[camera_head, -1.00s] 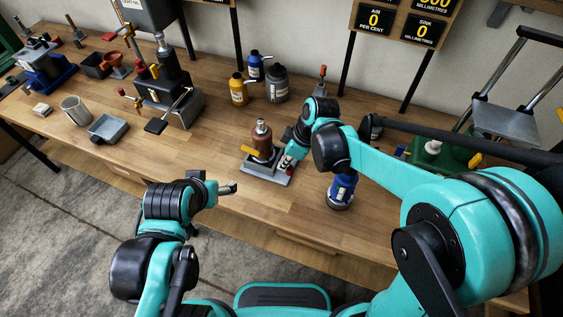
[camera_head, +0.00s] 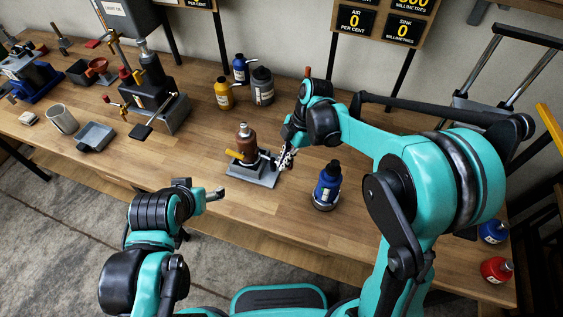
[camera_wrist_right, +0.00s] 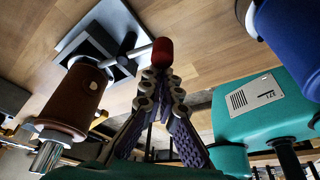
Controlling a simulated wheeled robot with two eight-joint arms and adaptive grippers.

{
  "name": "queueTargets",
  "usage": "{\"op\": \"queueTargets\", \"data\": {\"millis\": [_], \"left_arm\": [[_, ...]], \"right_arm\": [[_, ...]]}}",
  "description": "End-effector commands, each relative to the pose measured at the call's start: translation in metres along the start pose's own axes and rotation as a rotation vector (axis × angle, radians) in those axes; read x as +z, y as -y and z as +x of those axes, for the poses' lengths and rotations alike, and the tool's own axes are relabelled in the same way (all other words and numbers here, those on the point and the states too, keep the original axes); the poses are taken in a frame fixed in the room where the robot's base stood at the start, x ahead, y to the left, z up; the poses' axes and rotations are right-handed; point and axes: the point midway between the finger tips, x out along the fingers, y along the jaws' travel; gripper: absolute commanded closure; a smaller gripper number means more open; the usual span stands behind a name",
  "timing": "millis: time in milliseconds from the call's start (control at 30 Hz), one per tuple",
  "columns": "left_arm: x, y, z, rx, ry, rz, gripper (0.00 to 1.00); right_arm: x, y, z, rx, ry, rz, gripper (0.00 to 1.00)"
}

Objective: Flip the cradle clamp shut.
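The cradle (camera_head: 262,178) is a grey plate on the bench with a brown cylinder (camera_head: 245,145) upright on it and a yellow handle (camera_head: 235,154) on its left. In the right wrist view the brown cylinder (camera_wrist_right: 78,98) is at left, and a metal lever with a red knob (camera_wrist_right: 163,51) reaches out from the cradle base (camera_wrist_right: 72,42). My right gripper (camera_head: 287,158) is just right of the cradle. Its fingertips (camera_wrist_right: 159,75) are close together at the knob; contact is unclear. My left gripper (camera_head: 216,194) is near the bench's front edge, its finger gap unclear.
A blue bottle (camera_head: 327,185) stands right of the cradle. Yellow (camera_head: 223,94) and dark grey (camera_head: 262,87) containers stand behind it. A black bench device (camera_head: 150,95), a grey tray (camera_head: 95,136) and a mug (camera_head: 62,120) are at left. Bare bench lies between tray and cradle.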

Motion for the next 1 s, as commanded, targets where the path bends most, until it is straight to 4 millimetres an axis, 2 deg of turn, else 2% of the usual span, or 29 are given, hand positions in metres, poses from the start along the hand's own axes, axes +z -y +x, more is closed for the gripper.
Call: {"op": "queueTargets", "data": {"millis": [400, 1000], "left_arm": [[-0.0006, 0.0, -0.0008, 0.0, 0.0, 0.0, 0.27], [-0.0007, 0.0, -0.001, 0.0, 0.0, 0.0, 0.27]], "right_arm": [[0.0089, -0.0036, -0.0031, 0.0, 0.001, 0.003, 1.0], [0.0109, -0.0046, -0.0039, 0.002, 0.004, 0.005, 1.0]]}}
